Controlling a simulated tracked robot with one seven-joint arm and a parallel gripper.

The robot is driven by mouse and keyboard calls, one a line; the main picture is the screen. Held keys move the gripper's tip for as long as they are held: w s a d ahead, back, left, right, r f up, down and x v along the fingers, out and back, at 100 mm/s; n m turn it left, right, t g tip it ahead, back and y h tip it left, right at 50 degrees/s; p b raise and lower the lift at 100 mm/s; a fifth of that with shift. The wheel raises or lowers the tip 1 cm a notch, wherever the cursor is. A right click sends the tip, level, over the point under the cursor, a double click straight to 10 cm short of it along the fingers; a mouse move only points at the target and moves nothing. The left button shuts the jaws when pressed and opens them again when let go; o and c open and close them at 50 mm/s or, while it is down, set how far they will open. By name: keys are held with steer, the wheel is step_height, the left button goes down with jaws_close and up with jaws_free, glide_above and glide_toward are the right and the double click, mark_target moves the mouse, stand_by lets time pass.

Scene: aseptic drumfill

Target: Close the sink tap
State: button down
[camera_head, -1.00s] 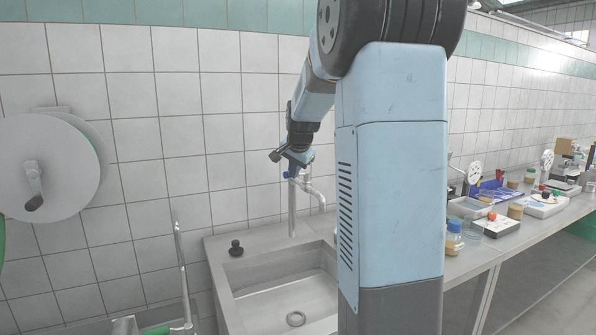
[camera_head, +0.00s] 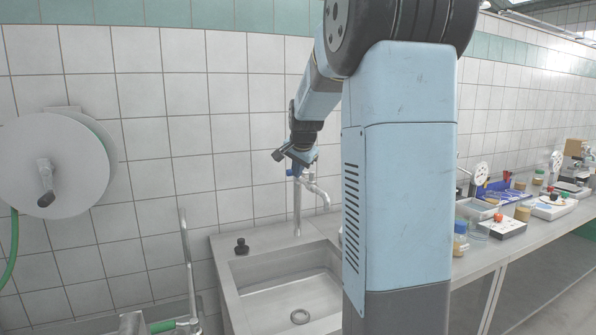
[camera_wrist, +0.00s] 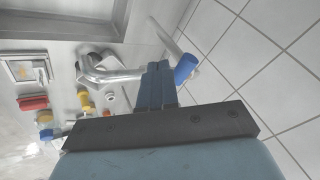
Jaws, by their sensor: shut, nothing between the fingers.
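The sink tap is a metal standpipe (camera_head: 297,212) rising behind the sink (camera_head: 228,285), with a curved spout pointing right. A blue lever (camera_head: 290,172) shows at its top in the head view. My gripper (camera_head: 296,163) is at the top of the tap, right by the lever. In the wrist view my gripper's fingers (camera_wrist: 158,82) are together and empty. The blue lever (camera_wrist: 186,68) is just beside the fingertips; I cannot tell whether they touch. The bent metal spout (camera_wrist: 105,72) passes on the other side of the fingers. Part of the tap is hidden by the gripper in the head view.
A tiled wall (camera_head: 230,150) stands close behind the tap. A black knob (camera_head: 241,246) sits on the sink's rim. A hose reel (camera_head: 60,165) is on the wall at left. A bench (camera_head: 530,232) with a microscope and several lab items extends right.

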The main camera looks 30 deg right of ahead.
steer(key=a+v, duration=0.2)
steer(key=v, duration=0.9)
steer(key=s+a+f+n, duration=0.3)
steer(key=s+a+n, duration=0.1)
steer(key=s, duration=0.5)
steer(key=s+a+f+n+y, duration=0.1)
steer(key=s+a+f+n, duration=0.3)
steer(key=s, duration=0.6)
steer(key=s+a+f+n+y, duration=0.1)
steer(key=s+a+f+n, duration=0.3)
steer(key=s+a, duration=0.3)
steer(key=s, duration=0.2)
steer(key=shift+s+f+n+g, duration=0.2)
steer(key=shift+s+n+g, duration=0.1)
steer(key=shift+g, duration=0.1)
steer(key=shift+a, duration=0.1)
